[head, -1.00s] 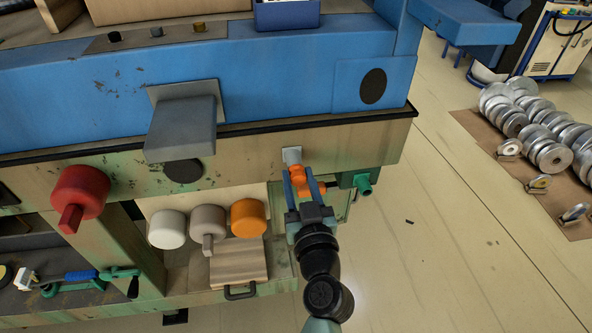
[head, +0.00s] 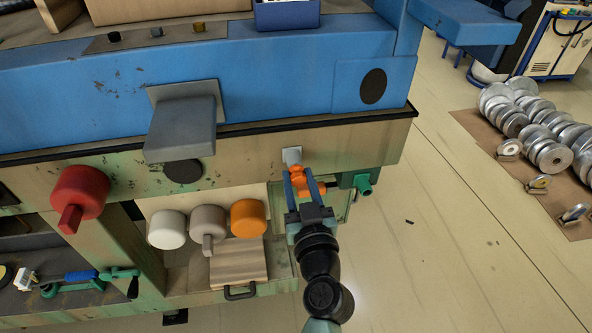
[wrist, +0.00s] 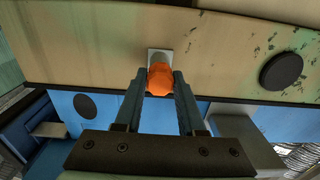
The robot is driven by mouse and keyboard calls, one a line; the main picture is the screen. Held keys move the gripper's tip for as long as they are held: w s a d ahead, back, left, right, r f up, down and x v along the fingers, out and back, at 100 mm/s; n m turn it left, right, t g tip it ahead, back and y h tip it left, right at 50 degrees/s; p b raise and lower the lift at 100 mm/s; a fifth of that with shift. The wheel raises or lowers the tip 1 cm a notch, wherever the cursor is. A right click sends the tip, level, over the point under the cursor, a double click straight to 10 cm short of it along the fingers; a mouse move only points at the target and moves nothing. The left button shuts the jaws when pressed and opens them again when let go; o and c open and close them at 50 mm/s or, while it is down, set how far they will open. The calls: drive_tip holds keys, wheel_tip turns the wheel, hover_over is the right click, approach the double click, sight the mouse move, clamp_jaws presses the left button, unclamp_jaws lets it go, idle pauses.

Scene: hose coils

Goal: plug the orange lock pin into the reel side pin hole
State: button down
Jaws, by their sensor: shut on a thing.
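The orange lock pin (head: 298,171) is between the two fingers of my gripper (head: 305,184), which is shut on it. In the wrist view, the orange head of the lock pin (wrist: 160,80) is at the fingertips, with a grey part in front of it. The pin points at a small light grey square plate (head: 291,155) on the machine's beige side face, also seen in the wrist view (wrist: 152,53). The pin hole itself is hidden behind the pin. I cannot tell whether the tip is in the hole.
Red (head: 80,190), white, taupe and orange (head: 248,217) knobs sit left of my gripper. A grey block (head: 183,130) juts out above left. A green fitting (head: 363,183) is close on the right.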

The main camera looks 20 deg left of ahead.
drive_tip(key=shift+s+d, duration=0.2)
drive_tip(key=shift+s, duration=0.05)
idle(0.3)
drive_tip(key=shift+b+v, duration=0.75)
drive_tip(key=shift+v, duration=1.5)
drive_tip(key=b+v, duration=0.3)
drive_tip(key=v, duration=0.3)
drive_tip(key=shift+d, duration=0.15)
